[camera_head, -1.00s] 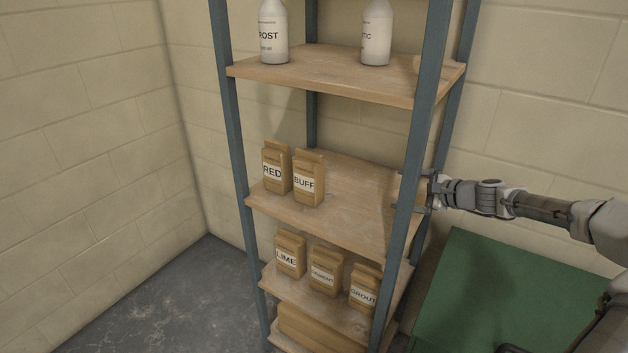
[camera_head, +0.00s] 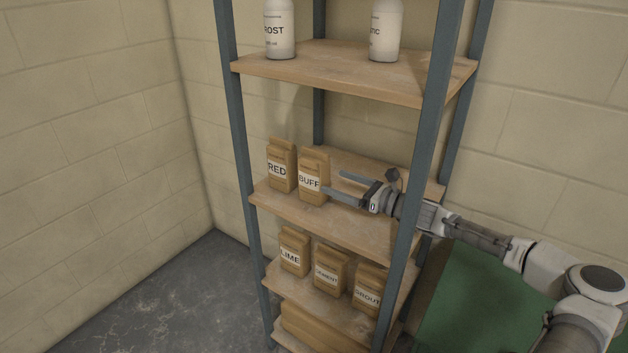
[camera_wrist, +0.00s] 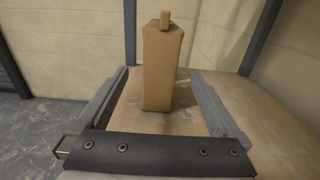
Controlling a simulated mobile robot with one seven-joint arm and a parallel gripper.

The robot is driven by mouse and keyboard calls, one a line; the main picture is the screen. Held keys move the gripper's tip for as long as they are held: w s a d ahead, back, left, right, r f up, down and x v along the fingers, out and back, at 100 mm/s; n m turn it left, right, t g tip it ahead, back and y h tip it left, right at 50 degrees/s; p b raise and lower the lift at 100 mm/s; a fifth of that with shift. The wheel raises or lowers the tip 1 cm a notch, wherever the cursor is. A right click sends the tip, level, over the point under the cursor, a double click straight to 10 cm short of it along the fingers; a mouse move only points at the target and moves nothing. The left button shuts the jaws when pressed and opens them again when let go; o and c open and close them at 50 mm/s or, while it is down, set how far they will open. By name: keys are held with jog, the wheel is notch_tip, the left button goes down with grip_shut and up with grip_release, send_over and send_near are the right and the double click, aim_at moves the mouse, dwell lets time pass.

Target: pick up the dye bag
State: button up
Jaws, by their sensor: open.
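Two small brown paper bags stand upright on the middle shelf (camera_head: 345,218): one labelled RED (camera_head: 281,158) at the left, one labelled BUFF (camera_head: 314,165) to its right. My gripper (camera_head: 332,181) reaches in from the right, over that shelf, with its fingers pointing at the BUFF bag. It is open and empty. In the wrist view, a bag (camera_wrist: 162,70), apparently BUFF seen side-on, stands upright ahead, centred between the open fingers (camera_wrist: 160,75), with gaps on both sides. The RED bag is not visible there, probably hidden behind it.
Blue-grey uprights (camera_head: 430,120) frame the shelves; my arm passes by the front right one. Bags labelled LIME (camera_head: 294,251), CEMENT (camera_head: 330,270) and GROUT (camera_head: 368,288) stand below. White bottles (camera_head: 280,30) stand above. A green surface (camera_head: 470,310) lies at lower right.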

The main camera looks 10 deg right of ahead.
aim_at(314, 172)
jog(key=x, duration=0.8)
jog(key=shift+w+a+r, duration=0.1)
jog(key=shift+a+r, duration=0.05)
jog(key=shift+r, duration=0.05)
grip_shut()
jog(key=shift+r, duration=0.1)
dwell(0.4)
